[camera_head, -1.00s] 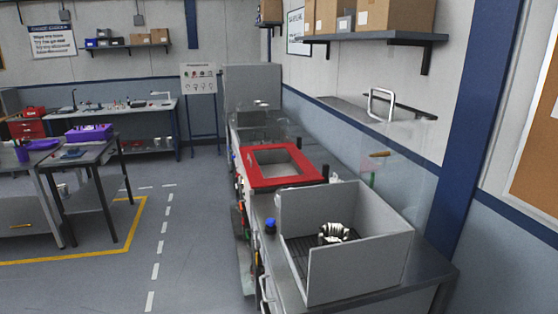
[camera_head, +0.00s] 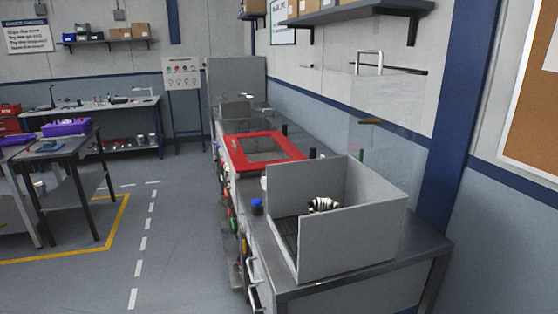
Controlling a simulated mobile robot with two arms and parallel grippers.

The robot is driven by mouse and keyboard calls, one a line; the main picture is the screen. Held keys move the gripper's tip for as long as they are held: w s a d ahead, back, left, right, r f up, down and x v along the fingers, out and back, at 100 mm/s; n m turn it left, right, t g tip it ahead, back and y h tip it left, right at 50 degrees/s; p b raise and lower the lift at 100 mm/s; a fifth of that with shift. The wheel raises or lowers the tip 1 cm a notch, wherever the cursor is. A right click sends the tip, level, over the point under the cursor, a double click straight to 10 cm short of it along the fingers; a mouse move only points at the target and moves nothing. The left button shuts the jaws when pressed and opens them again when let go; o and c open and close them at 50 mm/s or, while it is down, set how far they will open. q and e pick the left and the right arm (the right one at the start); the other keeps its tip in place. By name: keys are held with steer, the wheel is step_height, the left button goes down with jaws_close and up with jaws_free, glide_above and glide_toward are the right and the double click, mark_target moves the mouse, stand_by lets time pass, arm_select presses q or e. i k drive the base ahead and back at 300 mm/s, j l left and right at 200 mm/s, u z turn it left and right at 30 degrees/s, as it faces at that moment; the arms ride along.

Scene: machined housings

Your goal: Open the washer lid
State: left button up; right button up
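A red-framed lid (camera_head: 238,157) with a window lies flat on a machine along the right wall and looks shut. In front of it stands a grey open-topped box (camera_head: 350,240) with a grated floor. A black and white ringed part (camera_head: 322,204) sits inside it, its lower portion hidden by the front wall. A pale U-shaped handle (camera_head: 369,62) shows against the wall behind the box. A clear pane with a brown grip (camera_head: 370,121) stands below it. I cannot tell which of these belongs to the washer. Neither of my grippers is in view.
The metal bench (camera_head: 385,268) carries the grey box. A blue-capped bottle (camera_head: 257,207) stands left of the box. A shelf (camera_head: 365,17) hangs above. A table with a purple bin (camera_head: 66,127) is at left. The floor (camera_head: 180,235) between is clear.

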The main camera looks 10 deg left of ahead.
mark_target(242, 164)
steer(key=i+j+u, duration=0.6)
steer(key=i+u, duration=0.15)
steer(key=u, duration=0.15)
steer(key=i+u, duration=0.45)
steer(key=i+j+u, duration=0.1)
steer(key=i, duration=0.75)
steer(key=i+j+u, duration=0.1)
steer(key=i, duration=0.75)
steer(key=i+z, duration=0.25)
steer(key=i, duration=0.15)
steer(key=i+j+z, duration=0.35)
steer(key=i+z, duration=0.15)
steer(key=i, duration=0.25)
